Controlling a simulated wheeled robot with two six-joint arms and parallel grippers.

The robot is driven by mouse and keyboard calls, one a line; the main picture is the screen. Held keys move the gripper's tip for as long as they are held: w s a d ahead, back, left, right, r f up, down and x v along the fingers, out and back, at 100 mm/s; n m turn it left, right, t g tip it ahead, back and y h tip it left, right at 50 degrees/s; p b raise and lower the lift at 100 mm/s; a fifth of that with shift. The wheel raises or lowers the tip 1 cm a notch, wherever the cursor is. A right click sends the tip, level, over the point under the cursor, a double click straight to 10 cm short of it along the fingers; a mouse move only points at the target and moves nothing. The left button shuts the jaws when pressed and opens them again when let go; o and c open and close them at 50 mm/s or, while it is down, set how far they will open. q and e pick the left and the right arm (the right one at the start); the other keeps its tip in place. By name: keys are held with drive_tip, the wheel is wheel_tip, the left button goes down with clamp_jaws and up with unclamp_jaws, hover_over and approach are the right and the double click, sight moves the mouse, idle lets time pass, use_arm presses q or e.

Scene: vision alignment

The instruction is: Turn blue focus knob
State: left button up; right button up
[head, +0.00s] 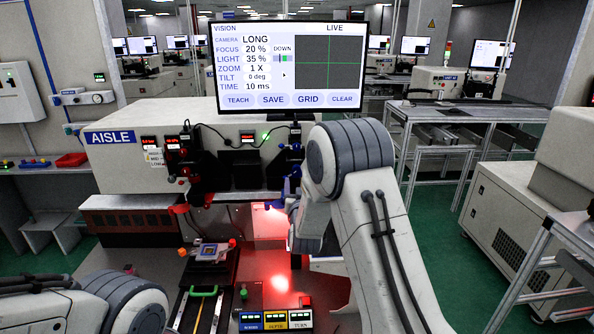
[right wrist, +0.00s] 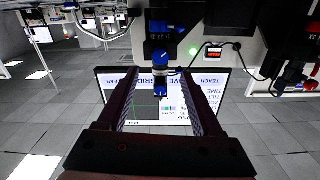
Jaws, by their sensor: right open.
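A dark camera assembly with several blue parts stands right of centre below the monitor in the head view. One blue part (head: 295,172) shows there beside my right arm. In the right wrist view, a blue knob-like part (right wrist: 160,91) lies between the fingers in the picture, with more blue parts (right wrist: 158,28) in line with it. I cannot tell which one is the focus knob. My right gripper (right wrist: 161,74) is open, with its two dark fingers on either side of that part; contact is not visible. In the head view my right arm hides most of that gripper. My left gripper is out of view.
The monitor (head: 290,62) reads FOCUS 20 % and DOWN, with a green cross on a dark picture. A dark assembly with red lights (head: 178,152) stands left of the blue parts. A red-lit stage lies below. Labelled buttons (head: 275,320) sit at the front.

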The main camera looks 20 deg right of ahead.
sight(297, 170)
drive_tip(key=p+x, duration=0.2)
drive_tip(key=x, duration=0.5)
drive_tip(key=shift+r+p, duration=0.1)
drive_tip(key=shift+p, duration=0.3)
drive_tip(key=shift+w+d, duration=0.2)
drive_tip(key=shift+w, duration=0.3)
clamp_jaws()
